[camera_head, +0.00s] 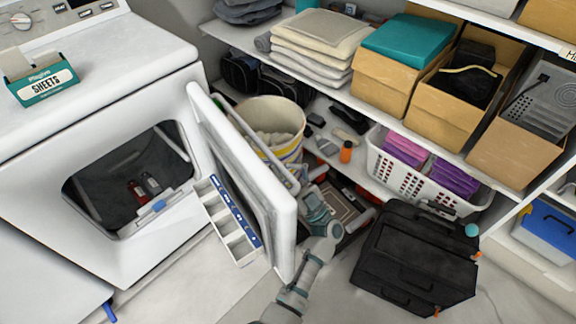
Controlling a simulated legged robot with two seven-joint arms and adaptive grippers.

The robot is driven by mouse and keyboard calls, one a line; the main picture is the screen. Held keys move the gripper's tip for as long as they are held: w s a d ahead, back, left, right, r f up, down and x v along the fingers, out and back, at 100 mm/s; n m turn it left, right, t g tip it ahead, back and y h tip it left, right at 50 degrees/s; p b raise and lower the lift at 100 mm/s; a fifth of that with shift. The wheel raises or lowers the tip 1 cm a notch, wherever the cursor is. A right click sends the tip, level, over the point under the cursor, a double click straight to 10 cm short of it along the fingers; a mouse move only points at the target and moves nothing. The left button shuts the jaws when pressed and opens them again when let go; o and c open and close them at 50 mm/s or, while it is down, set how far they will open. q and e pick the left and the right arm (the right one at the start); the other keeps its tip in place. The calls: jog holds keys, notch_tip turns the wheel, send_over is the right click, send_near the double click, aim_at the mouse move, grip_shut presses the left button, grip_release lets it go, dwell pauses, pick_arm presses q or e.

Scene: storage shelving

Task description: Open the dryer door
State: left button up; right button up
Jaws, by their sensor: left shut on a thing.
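The white dryer (60,200) stands at the left with its dark round-cornered opening uncovered. Its door (245,165) is swung wide open to the right, standing out from the dryer front. My left gripper (314,205) is behind the door's outer side, near its right edge, shut on the door; the exact contact is partly hidden by the door and the gripper itself. My left arm comes up from the bottom middle. My right gripper is not in view.
A divided tray (228,222) hangs by the door's inner side. A striped bucket (272,125) stands behind the door. A black case (416,258) lies on the floor right of my arm. Shelves with boxes and a white basket (425,175) fill the right. A sheets box (42,85) sits on the dryer.

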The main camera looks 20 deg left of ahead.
pick_arm(q)
jog(key=shift+r, duration=0.1)
dwell(0.8)
jog(key=v, duration=1.2)
jog(key=shift+d, duration=0.15)
